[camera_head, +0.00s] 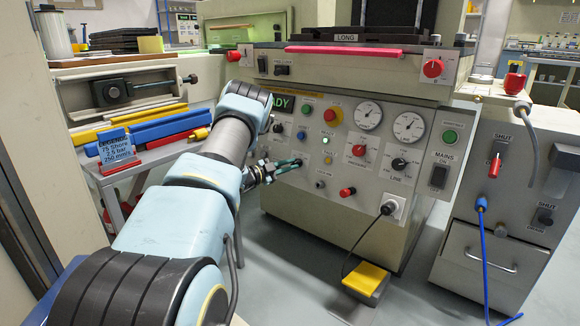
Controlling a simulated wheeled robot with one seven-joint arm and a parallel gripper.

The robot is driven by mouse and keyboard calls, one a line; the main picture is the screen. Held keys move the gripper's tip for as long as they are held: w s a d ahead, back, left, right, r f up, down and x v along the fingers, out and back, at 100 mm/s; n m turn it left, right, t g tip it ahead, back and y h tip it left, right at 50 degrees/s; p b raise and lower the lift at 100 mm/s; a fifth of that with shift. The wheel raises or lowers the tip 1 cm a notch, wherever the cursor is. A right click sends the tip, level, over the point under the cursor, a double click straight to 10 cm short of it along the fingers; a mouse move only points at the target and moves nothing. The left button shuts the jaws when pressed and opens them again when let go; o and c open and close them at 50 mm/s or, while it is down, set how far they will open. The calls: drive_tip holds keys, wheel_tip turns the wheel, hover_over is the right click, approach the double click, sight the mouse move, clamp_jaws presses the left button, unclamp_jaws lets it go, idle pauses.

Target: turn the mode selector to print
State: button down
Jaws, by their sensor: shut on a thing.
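My gripper (298,163) has slim dark green fingers and reaches the left part of the cream machine's control panel (330,195). Its fingertips are shut on a small control there, in the place of the mode selector. The fingers hide that control almost wholly, so its pointer and its setting cannot be read. A lit green display (284,103), partly behind my arm, shows letters ending in "ADY".
A plug with a black cable (388,209) sits below. Two gauges (368,115) are above.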

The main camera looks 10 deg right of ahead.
idle(0.3)
drive_tip(key=c, duration=0.9)
unclamp_jaws()
drive_tip(key=shift+o, duration=0.2)
drive_tip(key=shift+r, duration=0.1)
wheel_tip(320, 180, up, 10)
drive_tip(key=p, duration=0.3)
